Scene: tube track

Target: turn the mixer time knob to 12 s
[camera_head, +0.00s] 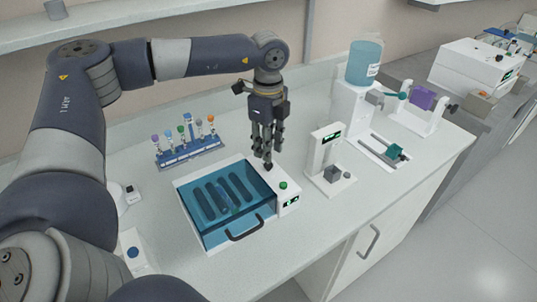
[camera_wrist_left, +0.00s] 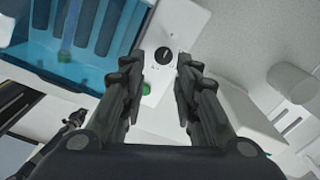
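The mixer (camera_head: 227,205) is a box with a clear blue lid and a dark handle, standing on the bench. My left gripper (camera_head: 266,160) points down above the panel. In the left wrist view its fingers (camera_wrist_left: 157,78) are apart, one on each side of the knob's line, with nothing between them. The gap to the knob is hard to tell. My right gripper is not seen.
A blue rack of capped tubes (camera_head: 188,153) stands behind the mixer. A white device with a grey block (camera_head: 330,160) stands close to the right of the panel. Farther right is a dispenser with a blue bottle (camera_head: 364,62). The bench front is clear.

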